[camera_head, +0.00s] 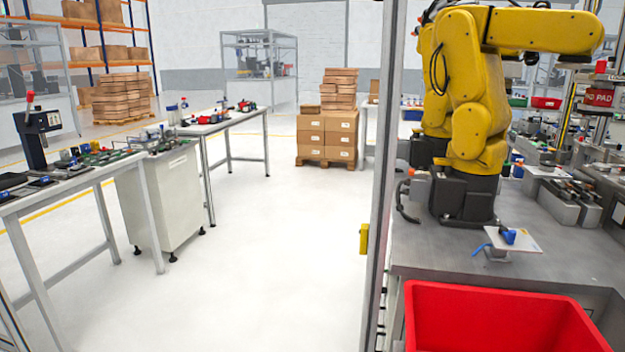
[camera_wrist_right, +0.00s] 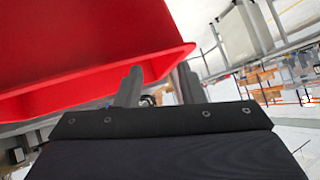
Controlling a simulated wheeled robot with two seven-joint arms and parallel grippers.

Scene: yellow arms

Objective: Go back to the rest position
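Neither of my grippers shows in the head view. In the right wrist view my right gripper (camera_wrist_right: 158,84) has its two grey fingers apart, with nothing between them. A red bin (camera_wrist_right: 85,45) fills the upper left of that view, behind and beside the fingers. I cannot tell whether the fingers touch it. In the head view the red bin (camera_head: 490,318) is at the bottom right, cut off by the frame edge. My left gripper is not in view.
A yellow robot arm (camera_head: 470,90) stands on a grey workbench (camera_head: 435,250) behind the bin. A metal post (camera_head: 385,150) rises left of the bench. Workbenches (camera_head: 75,185) stand at left, and stacked cartons (camera_head: 327,125) stand at the back. The white floor between is clear.

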